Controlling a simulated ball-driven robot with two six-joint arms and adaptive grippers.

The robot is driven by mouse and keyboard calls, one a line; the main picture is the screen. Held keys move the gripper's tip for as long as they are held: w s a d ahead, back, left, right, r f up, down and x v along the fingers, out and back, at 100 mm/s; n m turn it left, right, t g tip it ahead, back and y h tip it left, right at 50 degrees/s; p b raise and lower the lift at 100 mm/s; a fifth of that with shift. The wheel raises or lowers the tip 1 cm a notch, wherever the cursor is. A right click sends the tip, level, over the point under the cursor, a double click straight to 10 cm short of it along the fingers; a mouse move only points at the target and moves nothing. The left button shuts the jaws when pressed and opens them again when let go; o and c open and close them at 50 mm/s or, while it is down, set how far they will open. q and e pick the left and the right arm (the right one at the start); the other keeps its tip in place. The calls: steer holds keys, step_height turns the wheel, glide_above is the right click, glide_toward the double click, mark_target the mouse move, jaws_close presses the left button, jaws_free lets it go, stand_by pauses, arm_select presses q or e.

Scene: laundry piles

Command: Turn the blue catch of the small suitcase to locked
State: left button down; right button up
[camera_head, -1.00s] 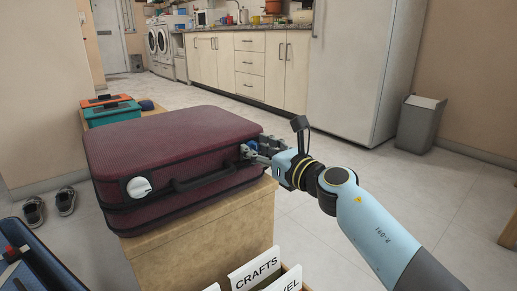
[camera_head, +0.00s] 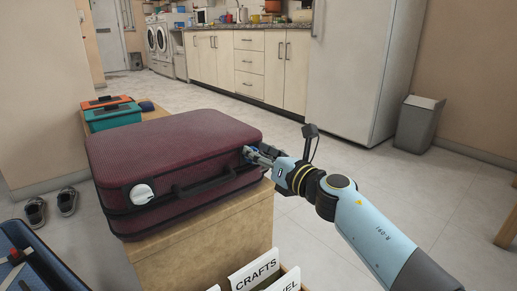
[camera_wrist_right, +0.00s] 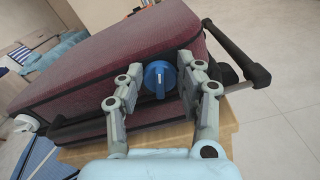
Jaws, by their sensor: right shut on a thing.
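The maroon suitcase (camera_head: 175,150) lies flat on a wooden box, its handle side facing me. The blue catch (camera_wrist_right: 159,78) is at the end of that side, with its raised grip roughly upright in the right wrist view. My right gripper (camera_wrist_right: 165,74) is shut on the blue catch, one finger on each side. In the head view the right gripper (camera_head: 252,154) reaches the suitcase's right corner and mostly hides the catch. A white catch (camera_head: 141,194) sits at the left end of the same side. My left gripper is not in view.
The wooden box (camera_head: 205,240) supports the suitcase. A file box with labelled dividers (camera_head: 255,273) stands in front. An open blue case (camera_head: 40,262) is at lower left, near shoes (camera_head: 67,201). Orange and teal boxes (camera_head: 112,116) stand behind.

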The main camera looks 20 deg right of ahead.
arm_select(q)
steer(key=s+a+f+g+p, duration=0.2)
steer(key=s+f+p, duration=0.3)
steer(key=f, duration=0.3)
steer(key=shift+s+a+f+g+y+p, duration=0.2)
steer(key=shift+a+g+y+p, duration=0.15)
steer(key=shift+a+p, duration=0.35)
arm_select(e)
steer(key=shift+w+d+f+m, duration=0.1)
steer(key=shift+f+m, duration=0.05)
steer(key=shift+m, duration=2.2)
steer(key=shift+s+d+f+m, duration=0.1)
steer(key=shift+d+f+m, duration=0.1)
steer(key=shift+m, duration=2.1)
steer(key=shift+w+d+f+m, duration=0.1)
steer(key=shift+f+m, duration=0.05)
steer(key=shift+m, duration=2.2)
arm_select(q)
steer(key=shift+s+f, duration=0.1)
arm_select(e)
steer(key=o, duration=1.1)
steer(key=v, duration=1.2)
